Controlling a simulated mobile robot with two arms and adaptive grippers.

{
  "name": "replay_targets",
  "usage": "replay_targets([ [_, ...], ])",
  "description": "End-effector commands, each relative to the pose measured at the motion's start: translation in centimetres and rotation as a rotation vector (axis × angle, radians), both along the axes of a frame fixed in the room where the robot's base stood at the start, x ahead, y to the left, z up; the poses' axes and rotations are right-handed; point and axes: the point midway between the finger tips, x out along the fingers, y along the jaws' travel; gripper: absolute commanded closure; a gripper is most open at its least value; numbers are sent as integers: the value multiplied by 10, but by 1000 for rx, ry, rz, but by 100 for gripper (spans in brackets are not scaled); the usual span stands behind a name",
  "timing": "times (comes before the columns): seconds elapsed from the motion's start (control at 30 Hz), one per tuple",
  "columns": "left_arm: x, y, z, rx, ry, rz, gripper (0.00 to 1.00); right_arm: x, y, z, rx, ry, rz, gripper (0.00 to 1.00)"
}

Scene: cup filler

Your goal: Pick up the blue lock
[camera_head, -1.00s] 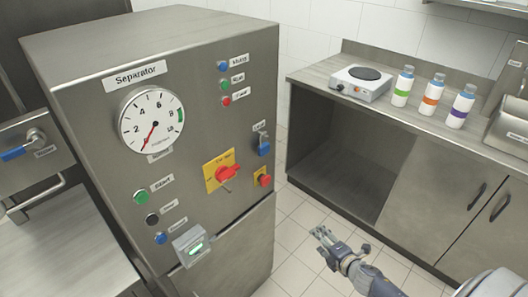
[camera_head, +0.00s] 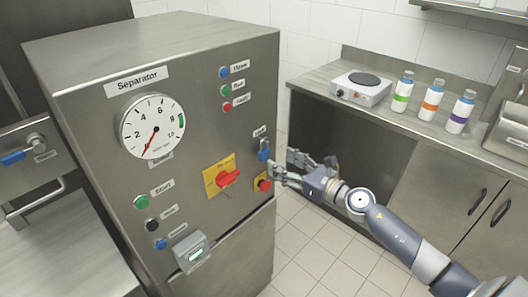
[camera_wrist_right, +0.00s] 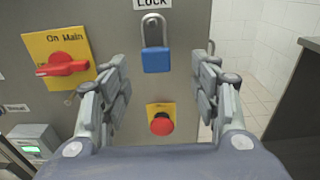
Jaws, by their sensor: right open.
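The blue lock (camera_head: 263,154) is a padlock with a silver shackle. It hangs on the right part of the separator's front panel, under a label. In the right wrist view the blue lock (camera_wrist_right: 156,60) is ahead, in the upper middle between the two fingers. My right gripper (camera_head: 282,168) is just to the right of and below the lock in the head view. In the right wrist view the right gripper (camera_wrist_right: 160,85) is open and empty, with its fingers spread wide. It appears apart from the lock. My left gripper is not in view.
A red button on yellow (camera_head: 263,184) is just below the lock. A red rotary switch (camera_head: 228,178) is to its left. The separator (camera_head: 100,110) stands in front, with a counter (camera_head: 380,110) to the right. Floor between them is free.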

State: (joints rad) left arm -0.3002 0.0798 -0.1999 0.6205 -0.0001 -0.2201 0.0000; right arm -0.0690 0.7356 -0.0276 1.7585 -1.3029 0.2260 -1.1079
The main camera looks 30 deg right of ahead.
Motion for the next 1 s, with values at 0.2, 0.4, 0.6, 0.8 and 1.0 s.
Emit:
replay_targets([
  [0.2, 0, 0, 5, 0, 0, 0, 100, 11, 4, 1, 0, 0, 1, 43],
  [0.4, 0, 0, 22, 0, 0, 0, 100, 30, 15, 12, 4, -2, 0, 43],
  [0.6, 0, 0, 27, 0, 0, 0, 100, 51, 24, 9, 3, 0, -1, 43],
  [0.8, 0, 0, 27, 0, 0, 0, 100, 57, 27, 6, 1, 1, 1, 43],
  [1.0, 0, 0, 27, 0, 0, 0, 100, 57, 26, 6, 1, 1, 1, 55],
])
